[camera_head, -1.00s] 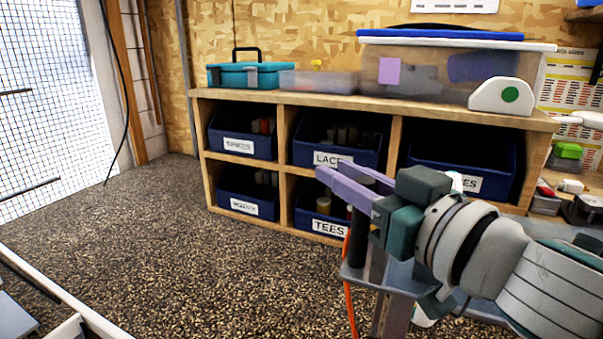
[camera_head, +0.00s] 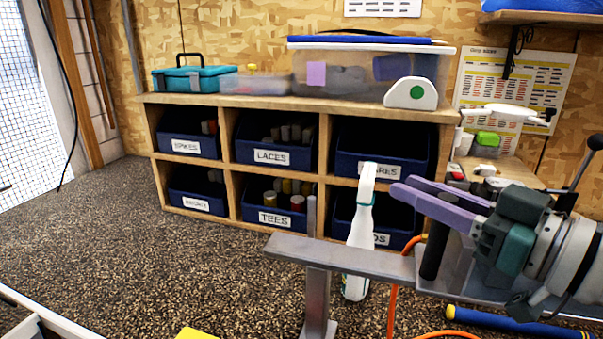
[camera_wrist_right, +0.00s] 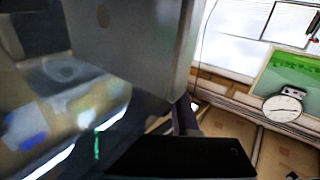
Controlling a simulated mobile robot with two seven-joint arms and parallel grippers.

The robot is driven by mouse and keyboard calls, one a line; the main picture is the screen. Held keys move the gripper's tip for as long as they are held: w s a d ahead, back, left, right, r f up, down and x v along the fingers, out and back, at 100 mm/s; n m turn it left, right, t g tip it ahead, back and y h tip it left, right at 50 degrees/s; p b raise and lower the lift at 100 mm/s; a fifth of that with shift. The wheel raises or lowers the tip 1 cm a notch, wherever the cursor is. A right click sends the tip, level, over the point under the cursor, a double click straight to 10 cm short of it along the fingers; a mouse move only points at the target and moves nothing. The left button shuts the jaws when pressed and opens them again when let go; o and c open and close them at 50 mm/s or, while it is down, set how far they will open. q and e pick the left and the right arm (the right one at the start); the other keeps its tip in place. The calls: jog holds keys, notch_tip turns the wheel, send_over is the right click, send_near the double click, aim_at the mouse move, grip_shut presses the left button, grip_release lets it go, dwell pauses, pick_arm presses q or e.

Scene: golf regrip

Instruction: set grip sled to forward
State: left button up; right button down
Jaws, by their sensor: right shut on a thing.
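My right gripper (camera_head: 403,186), with purple fingers, comes in from the right. It is shut around a black upright handle (camera_head: 434,250), whose top is partly hidden by the fingers. The handle stands on a grey metal rail (camera_head: 340,254), which I take to carry the grip sled; the sled's body is mostly hidden behind my gripper and wrist. In the right wrist view a purple finger (camera_wrist_right: 186,118) shows beside a black part (camera_wrist_right: 185,158), possibly the handle. A large grey block fills that view's top left. My left gripper is not in view.
A white spray bottle (camera_head: 358,260) stands behind the rail. An orange cord (camera_head: 392,300) hangs near it. A blue club-like rod (camera_head: 520,324) lies at the lower right. Wooden shelving (camera_head: 225,195) with blue bins stands behind. The speckled floor at left is clear.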

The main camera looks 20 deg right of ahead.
jog(key=s+d, duration=0.2)
jog(key=d, duration=0.1)
jog(key=s+d, duration=0.1)
jog(key=d, duration=0.1)
jog(key=shift+s+d+p, duration=0.25)
jog(key=shift+s+p, duration=0.05)
jog(key=shift+s, duration=0.05)
jog(key=shift+s+d, duration=0.35)
jog(key=shift+d, duration=0.15)
jog(key=c, duration=0.7)
grip_release()
